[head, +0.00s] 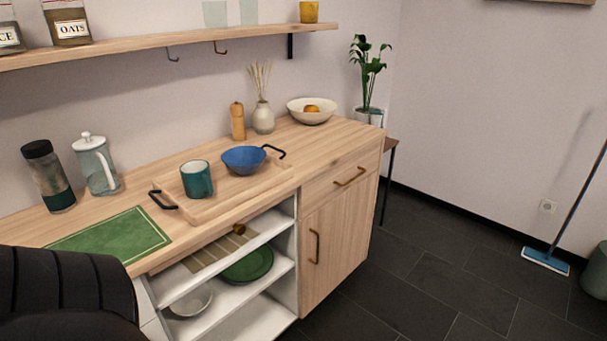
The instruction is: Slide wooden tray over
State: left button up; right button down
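A wooden tray (224,201) with two black handles lies on the wooden counter. Its left handle (162,200) is near the green mat and its right handle (273,151) points toward the back right. A teal mug (196,180) stands on the tray's left part, and a blue bowl (244,160) sits on its right part. Neither of my grippers shows in the head view. A dark padded shape at the lower left hides part of the counter's near left end.
A green mat (110,236) lies left of the tray. A dark-capped bottle (49,177) and a glass press (97,165) stand behind it. A pepper mill (238,121), a vase (263,118) and a white bowl (312,111) stand at the back. Counter right of the tray is clear.

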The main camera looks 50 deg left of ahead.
aim_at(230, 191)
jog(key=i, duration=1)
jog(key=u, duration=2.85)
